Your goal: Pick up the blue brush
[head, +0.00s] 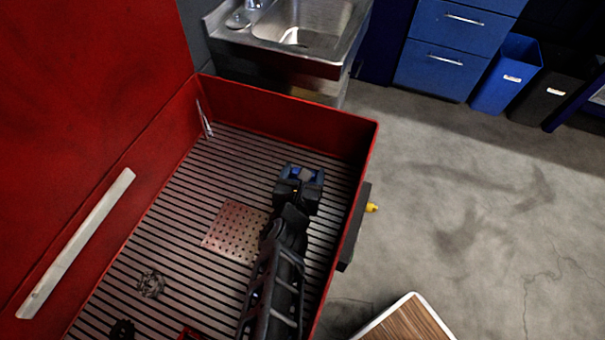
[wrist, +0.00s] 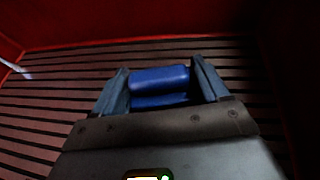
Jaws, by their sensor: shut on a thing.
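The blue brush (wrist: 160,80) shows in the wrist view as a blue block between the two fingers. My gripper (wrist: 160,86) is shut on it, one finger on each side. In the head view my gripper (head: 300,173) is inside the red box near its right wall, and a little of the blue brush (head: 291,169) shows at the fingers. The rest of the brush is hidden by my gripper. I cannot tell whether the brush touches the slatted floor.
The red box (head: 290,110) has high walls and a raised lid at left. A perforated plate (head: 236,230) and a dark metal part (head: 151,284) lie on its slatted floor. A sink (head: 300,22) stands behind. Bare concrete lies to the right.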

